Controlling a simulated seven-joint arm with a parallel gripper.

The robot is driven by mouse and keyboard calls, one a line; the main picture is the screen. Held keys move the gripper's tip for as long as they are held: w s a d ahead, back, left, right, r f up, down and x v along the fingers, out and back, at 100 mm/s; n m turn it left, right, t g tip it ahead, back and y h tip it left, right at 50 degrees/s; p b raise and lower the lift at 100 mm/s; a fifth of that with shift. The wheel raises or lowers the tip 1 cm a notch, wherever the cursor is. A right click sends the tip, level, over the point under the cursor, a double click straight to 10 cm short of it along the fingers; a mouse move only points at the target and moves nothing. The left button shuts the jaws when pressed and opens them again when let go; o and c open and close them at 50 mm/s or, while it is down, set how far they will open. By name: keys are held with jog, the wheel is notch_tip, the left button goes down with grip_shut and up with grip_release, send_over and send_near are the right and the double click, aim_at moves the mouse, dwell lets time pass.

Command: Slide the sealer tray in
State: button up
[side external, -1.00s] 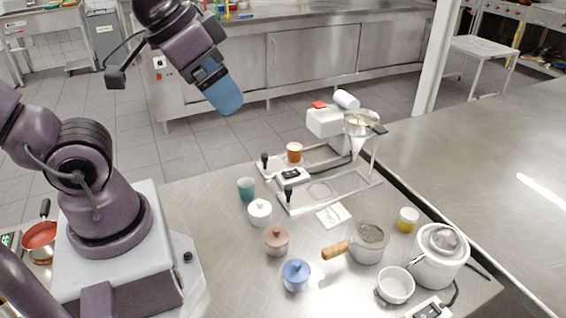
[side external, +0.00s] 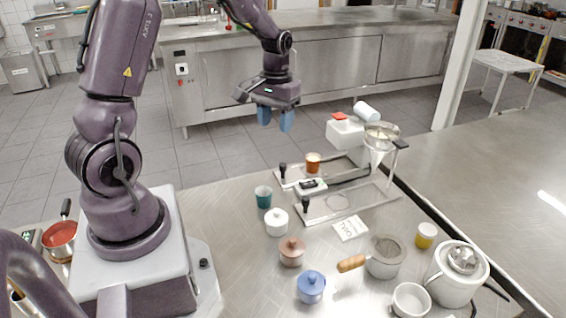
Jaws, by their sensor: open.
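I cannot tell which is the sealer tray. My gripper (side external: 275,118) is open and empty, blue fingers pointing down, well above and left of the plates, touching nothing.
A clear funnel (side external: 381,140) stands at right. A teal cup (side external: 263,197), white jar (side external: 276,221), brown jar (side external: 292,251), blue jar (side external: 311,286) and saucepan (side external: 385,258) stand in front.

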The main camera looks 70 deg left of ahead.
aim_at(283, 164)
jog(key=w+a+f+n, duration=0.2)
jog(key=w+a+f, duration=0.1)
jog(key=w+a, duration=0.15)
jog(key=f, duration=1.3)
jog(key=shift+s+a, duration=0.2)
jog(key=shift+s, duration=0.2)
jog(key=shift+c, duration=0.4)
